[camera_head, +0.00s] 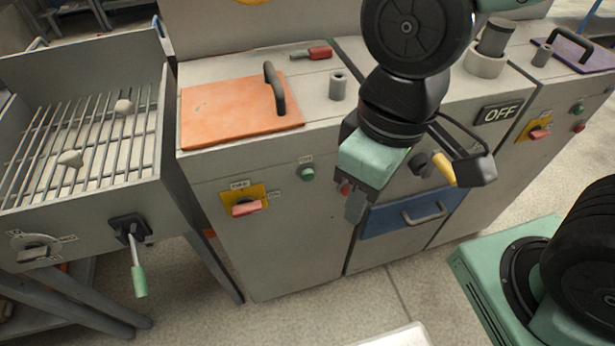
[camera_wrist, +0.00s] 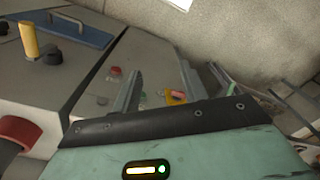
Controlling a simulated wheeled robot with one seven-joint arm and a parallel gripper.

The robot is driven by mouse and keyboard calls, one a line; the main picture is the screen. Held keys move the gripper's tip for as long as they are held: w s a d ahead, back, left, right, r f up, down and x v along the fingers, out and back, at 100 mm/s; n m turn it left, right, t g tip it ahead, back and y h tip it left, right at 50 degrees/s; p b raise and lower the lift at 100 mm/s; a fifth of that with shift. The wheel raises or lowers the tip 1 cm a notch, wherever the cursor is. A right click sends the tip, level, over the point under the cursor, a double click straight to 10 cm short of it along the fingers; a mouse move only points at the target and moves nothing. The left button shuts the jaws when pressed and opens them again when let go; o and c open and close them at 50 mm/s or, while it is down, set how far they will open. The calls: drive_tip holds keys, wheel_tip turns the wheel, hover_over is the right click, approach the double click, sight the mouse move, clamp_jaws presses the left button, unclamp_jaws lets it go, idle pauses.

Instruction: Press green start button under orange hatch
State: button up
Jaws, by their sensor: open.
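The orange hatch (camera_head: 235,106) lies closed on the cabinet top, with a dark handle at its right side. The green button (camera_head: 308,174) is on the front panel below the hatch's right end, under a small label. A red button (camera_head: 345,189) sits right of it, partly hidden by my gripper. My gripper (camera_head: 356,204) is in front of the cabinet, right of the green button and apart from it. In the wrist view my gripper (camera_wrist: 160,88) shows two separated fingers with nothing between them.
A red switch on a yellow plate (camera_head: 247,202) is left of the green button. A grill box with a green-handled lever (camera_head: 139,280) stands at left. A blue drawer (camera_head: 410,215) and yellow-handled lever (camera_head: 444,170) are at right. A purple hatch (camera_head: 575,54) has its own buttons below.

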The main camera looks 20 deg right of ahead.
clamp_jaws()
idle(1.8)
